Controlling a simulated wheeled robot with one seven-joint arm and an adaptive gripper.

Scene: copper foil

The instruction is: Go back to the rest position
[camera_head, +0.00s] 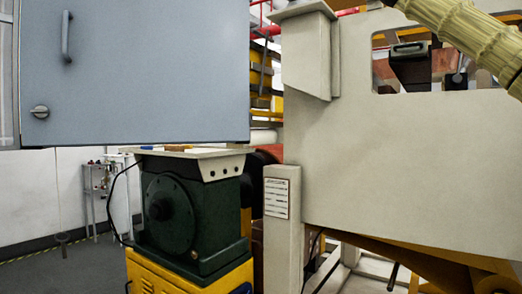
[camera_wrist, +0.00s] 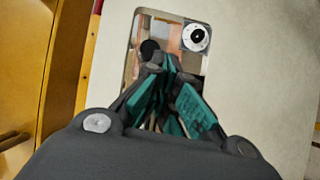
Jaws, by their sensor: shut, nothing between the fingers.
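My gripper (camera_wrist: 172,72) shows in the wrist view, dark grey with teal inner parts. Its fingers are together at the tips and hold nothing. It points toward a pale panel (camera_wrist: 240,80) with a rounded rectangular opening, and the fingertips overlap the opening's lower part in the picture. I cannot tell how far they are from it.
A grey cabinet (camera_head: 140,75) with a handle and knob fills the upper left. Below it a dark green machine (camera_head: 190,205) sits on a yellow base (camera_head: 190,272). A white-and-black round dial (camera_wrist: 196,37) shows by the opening. Open floor (camera_head: 60,268) lies at the lower left.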

